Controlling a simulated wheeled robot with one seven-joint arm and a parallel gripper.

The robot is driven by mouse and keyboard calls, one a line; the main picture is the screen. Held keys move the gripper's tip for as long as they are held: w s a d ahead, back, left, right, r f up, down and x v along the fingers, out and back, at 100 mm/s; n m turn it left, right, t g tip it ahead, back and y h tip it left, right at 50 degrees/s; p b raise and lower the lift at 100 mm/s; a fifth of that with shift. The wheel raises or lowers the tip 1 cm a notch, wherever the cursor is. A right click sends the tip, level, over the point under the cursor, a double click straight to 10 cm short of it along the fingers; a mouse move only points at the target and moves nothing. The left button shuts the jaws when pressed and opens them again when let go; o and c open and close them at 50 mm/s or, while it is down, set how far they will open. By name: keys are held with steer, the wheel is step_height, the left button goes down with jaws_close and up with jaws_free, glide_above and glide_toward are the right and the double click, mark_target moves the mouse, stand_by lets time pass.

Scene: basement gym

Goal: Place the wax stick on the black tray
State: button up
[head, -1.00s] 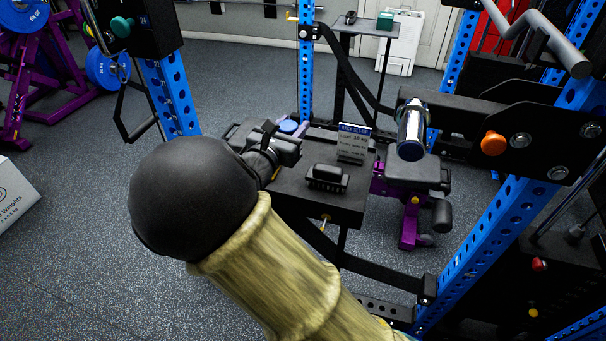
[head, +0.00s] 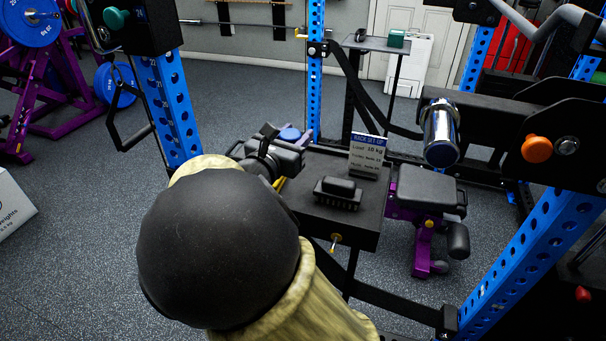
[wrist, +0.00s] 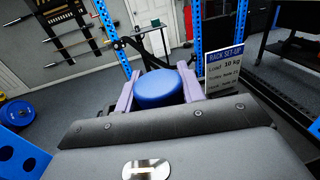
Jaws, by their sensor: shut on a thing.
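My gripper (head: 292,136) is shut on a round, blue-topped thing (wrist: 158,90), which I take to be the wax stick. It sits between the two pale purple fingers in the wrist view, and its lower part is hidden by the gripper body. In the head view only a bit of its blue top (head: 288,133) shows. The black tray (head: 310,205) is the flat black top in the middle of the head view. My gripper is at its far left side; the height above it is hard to judge.
A black brush (head: 338,193) and a "RACK SET-UP" sign (head: 366,155) stand on the tray. Blue rack posts (head: 172,110) rise on both sides. A chrome bar end (head: 440,135) juts in at right. A padded bench (head: 428,190) stands right of the tray.

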step_height(320, 180, down, 5)
steer(key=shift+r+b, duration=0.2)
steer(key=shift+b, duration=0.25)
steer(key=shift+f+b, duration=0.6)
steer(key=shift+f, duration=1.3)
steer(key=shift+f, duration=0.1)
steer(key=o, duration=1)
